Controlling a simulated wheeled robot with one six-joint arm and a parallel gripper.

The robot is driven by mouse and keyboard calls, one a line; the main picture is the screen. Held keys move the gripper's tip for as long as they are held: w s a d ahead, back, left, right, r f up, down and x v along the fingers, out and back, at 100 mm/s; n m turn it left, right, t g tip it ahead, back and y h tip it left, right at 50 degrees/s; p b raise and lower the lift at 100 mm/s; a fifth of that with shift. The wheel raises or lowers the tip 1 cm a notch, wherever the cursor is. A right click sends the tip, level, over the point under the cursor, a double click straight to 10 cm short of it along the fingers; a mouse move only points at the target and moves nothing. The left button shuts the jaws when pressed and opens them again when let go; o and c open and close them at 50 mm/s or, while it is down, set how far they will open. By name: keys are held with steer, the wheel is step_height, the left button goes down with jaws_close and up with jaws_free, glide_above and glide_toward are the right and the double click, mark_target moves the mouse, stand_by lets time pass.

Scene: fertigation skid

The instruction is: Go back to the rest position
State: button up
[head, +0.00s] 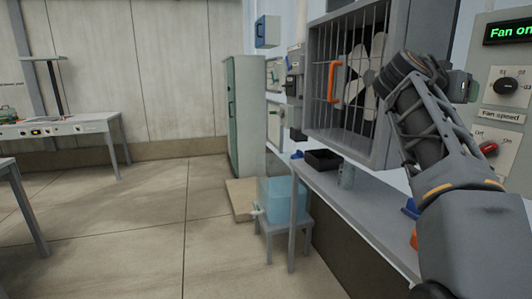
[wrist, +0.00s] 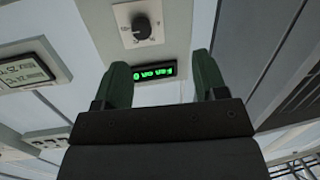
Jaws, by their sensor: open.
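My gripper shows in the wrist view (wrist: 162,72) with its two dark green fingers apart and nothing between them. Beyond the fingers is a panel with a lit green display (wrist: 155,73) and a black dial (wrist: 141,27), seen upside down. In the head view my arm rises at the right, its wrist in front of the fan housing's right edge. My fingers cannot be made out clearly there. The fan control panel (head: 501,124) stands just right of my wrist; its display (head: 509,31) reads "Fan on".
The caged fan (head: 350,70) with an orange handle (head: 334,81) is close left of my arm. Below runs a grey bench (head: 345,200) with a black tray (head: 323,160). A blue tank (head: 283,202) sits on a stool. Open floor (head: 140,230) lies left, towards a workbench (head: 60,127).

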steer(key=a+f+n+y+p, duration=0.75)
steer(key=a+p, duration=0.45)
steer(key=p, duration=0.2)
steer(key=s+a+f+n+g+y+p, duration=0.2)
steer(key=s+a+f+n+y+p, duration=0.3)
steer(key=s+a+f+y+p, duration=0.3)
steer(key=s+a+f+p, duration=0.3)
steer(key=s+a, duration=0.1)
steer(key=s, duration=0.2)
steer(key=shift+s+a+g, duration=0.15)
steer(key=shift+a+g, duration=0.15)
steer(key=shift+g, duration=0.1)
steer(key=shift+r, duration=0.1)
